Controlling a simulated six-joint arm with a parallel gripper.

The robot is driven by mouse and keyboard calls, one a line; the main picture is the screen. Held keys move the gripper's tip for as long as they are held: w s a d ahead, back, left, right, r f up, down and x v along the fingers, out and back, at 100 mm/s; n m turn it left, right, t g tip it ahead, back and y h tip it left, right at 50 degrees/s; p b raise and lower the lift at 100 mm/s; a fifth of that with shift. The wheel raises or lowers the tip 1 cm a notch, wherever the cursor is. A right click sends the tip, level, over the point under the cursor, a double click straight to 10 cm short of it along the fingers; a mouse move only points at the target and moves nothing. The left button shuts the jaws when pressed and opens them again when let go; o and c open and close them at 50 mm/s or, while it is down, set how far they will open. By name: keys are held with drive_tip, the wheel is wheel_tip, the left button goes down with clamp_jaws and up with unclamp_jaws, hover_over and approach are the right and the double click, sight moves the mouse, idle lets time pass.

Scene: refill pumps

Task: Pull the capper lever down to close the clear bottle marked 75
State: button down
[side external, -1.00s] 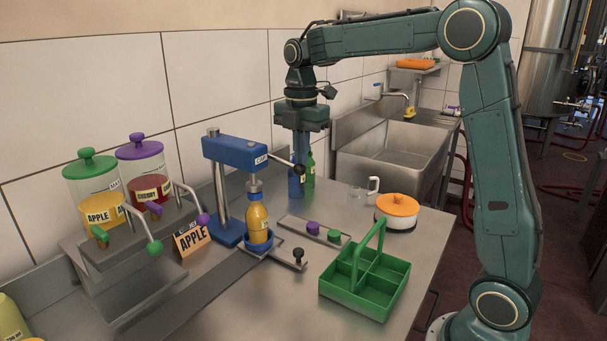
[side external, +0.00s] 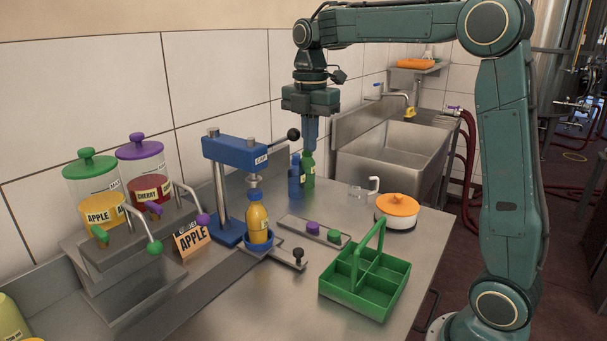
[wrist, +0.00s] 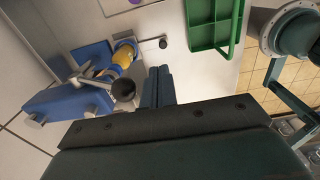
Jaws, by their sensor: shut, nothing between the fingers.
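The blue capper (side external: 236,152) stands on the counter, and it also shows in the wrist view (wrist: 62,100). Its lever ends in a black ball (side external: 293,135), raised at about the height of the capper head; the ball is large in the wrist view (wrist: 123,91). The clear bottle (side external: 257,222) with orange-yellow contents stands upright in the blue holder under the press head, with blue at its neck like a cap. Its label is too small to read. My gripper (side external: 309,146) is shut and empty, just right of the ball in the picture and seemingly apart from it.
A blue bottle (side external: 295,178) and a green bottle (side external: 308,168) stand behind the capper. A green crate (side external: 350,296), a white pot with an orange lid (side external: 397,207) and a glass mug (side external: 357,190) are to the right. Juice dispensers (side external: 97,207) stand left.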

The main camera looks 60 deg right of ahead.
drive_tip(key=shift+r, duration=0.1)
wheel_tip(320, 180, up, 9)
idle(1.2)
